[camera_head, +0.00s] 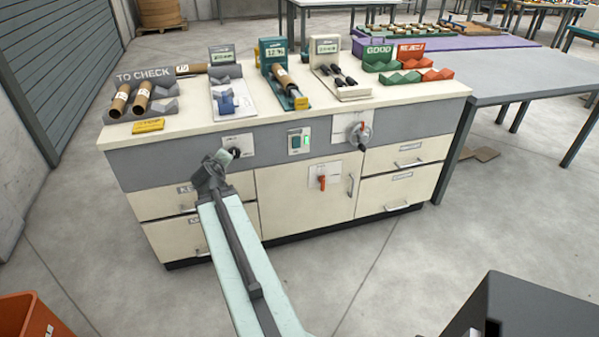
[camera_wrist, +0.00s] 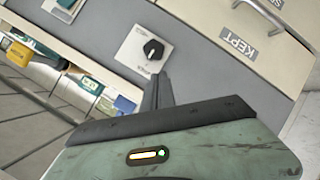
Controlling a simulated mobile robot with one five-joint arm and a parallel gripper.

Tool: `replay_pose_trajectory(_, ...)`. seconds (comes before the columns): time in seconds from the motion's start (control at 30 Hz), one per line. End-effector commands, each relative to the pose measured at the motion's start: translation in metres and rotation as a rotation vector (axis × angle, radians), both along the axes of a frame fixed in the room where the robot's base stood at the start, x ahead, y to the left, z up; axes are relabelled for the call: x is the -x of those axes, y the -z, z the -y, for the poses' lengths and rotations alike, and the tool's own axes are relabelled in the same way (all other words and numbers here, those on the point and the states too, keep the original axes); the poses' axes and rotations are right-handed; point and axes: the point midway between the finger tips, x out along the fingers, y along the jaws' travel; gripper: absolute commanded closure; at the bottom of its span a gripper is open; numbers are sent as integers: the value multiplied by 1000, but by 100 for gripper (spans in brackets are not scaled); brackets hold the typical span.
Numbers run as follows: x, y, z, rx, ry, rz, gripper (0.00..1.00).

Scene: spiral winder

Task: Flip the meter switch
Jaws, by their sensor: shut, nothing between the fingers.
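A black rotary knob (camera_head: 235,152) on a white plate is on the grey front panel of the bench cabinet, at its left part. The knob also shows in the wrist view (camera_wrist: 153,48), its plate lettering too small to read. My gripper (camera_head: 211,163) is shut and empty, just left of and in front of the knob. In the wrist view its dark fingertips (camera_wrist: 157,76) point at the plate, just below the knob; I cannot tell whether they touch. A rocker switch (camera_head: 306,142) with a green part is mid-panel. Which one is the meter switch is not readable.
A grey round dial with a red handle (camera_head: 359,136) is farther right on the panel, and a red handle (camera_head: 322,182) is on the door below. Gauges with displays (camera_head: 274,52) and cardboard tubes (camera_head: 141,98) stand on the bench top. Drawer handles (camera_head: 410,163) project in front.

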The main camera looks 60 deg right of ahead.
Motion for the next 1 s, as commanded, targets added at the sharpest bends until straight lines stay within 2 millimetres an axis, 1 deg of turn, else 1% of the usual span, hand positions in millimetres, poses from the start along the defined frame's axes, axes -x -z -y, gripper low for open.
replay_pose_trajectory(0.03, 31, 32, 49, 125, 10, 15, 100)
replay_pose_trajectory(0.07, 48, 32, 72, 204, 3, 16, 100)
replay_pose_trajectory(0.1, 71, 33, 99, 307, -10, 9, 100)
replay_pose_trajectory(0.17, 106, 38, 132, 449, -40, -15, 100)
replay_pose_trajectory(0.2, 129, 42, 148, 535, -65, -40, 100)
replay_pose_trajectory(0.27, 160, 52, 164, 645, -110, -86, 100)
replay_pose_trajectory(0.3, 179, 59, 172, 703, -140, -117, 100)
replay_pose_trajectory(0.4, 215, 76, 181, 805, -214, -191, 100)
replay_pose_trajectory(0.5, 236, 87, 183, 855, -266, -236, 100)
replay_pose_trajectory(0.6, 244, 88, 183, 873, -290, -254, 100)
replay_pose_trajectory(0.87, 244, 85, 182, 874, -293, -256, 100)
replay_pose_trajectory(1.0, 236, 85, 180, 875, -303, -250, 100)
